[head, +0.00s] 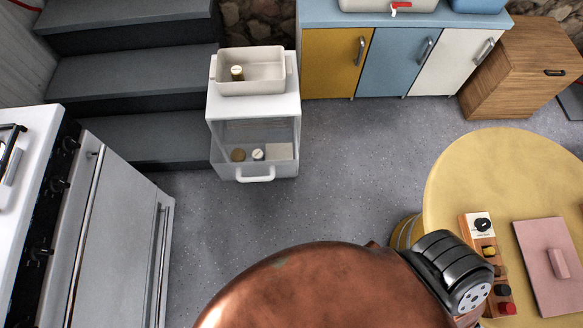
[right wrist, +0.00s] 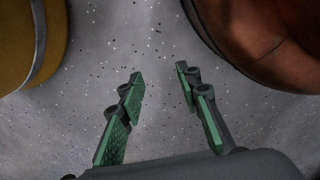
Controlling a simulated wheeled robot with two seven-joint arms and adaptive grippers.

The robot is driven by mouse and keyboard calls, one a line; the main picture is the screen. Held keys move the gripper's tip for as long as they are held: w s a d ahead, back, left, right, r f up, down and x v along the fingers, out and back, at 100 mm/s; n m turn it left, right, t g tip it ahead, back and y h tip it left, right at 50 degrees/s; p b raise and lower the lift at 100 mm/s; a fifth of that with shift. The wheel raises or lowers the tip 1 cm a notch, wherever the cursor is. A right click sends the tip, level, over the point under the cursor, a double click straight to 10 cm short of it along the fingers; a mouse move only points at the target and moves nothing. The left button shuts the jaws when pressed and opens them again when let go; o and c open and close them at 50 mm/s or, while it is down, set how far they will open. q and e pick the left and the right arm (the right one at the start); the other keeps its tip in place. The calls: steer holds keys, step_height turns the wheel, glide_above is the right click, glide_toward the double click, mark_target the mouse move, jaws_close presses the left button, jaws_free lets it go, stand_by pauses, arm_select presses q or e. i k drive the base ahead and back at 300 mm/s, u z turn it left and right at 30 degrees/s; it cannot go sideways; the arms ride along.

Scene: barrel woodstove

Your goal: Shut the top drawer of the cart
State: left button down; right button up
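The white cart (head: 253,108) stands in front of the dark steps in the head view. Its drawer (head: 255,175) is pulled out towards me, with a pale handle (head: 255,175) on its front. Inside the drawer lie a brown round item (head: 238,155), a white round item (head: 258,154) and a pale flat piece (head: 280,151). My right gripper (right wrist: 158,82) is open and empty over grey speckled floor in the right wrist view. It is out of sight in the head view, and the cart does not show in the wrist view. My left gripper is in neither view.
A tray (head: 251,86) with a small jar (head: 237,72) sits on the cart. A large copper body (head: 320,290) fills the front. A yellow round table (head: 470,170) stands right, a white stove (head: 110,220) left, coloured cabinets (head: 395,62) behind. Floor before the cart is clear.

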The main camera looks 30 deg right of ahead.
mark_target(278, 122)
steer(key=z, duration=0.3)
steer(key=k, duration=0.85)
steer(key=u, duration=1)
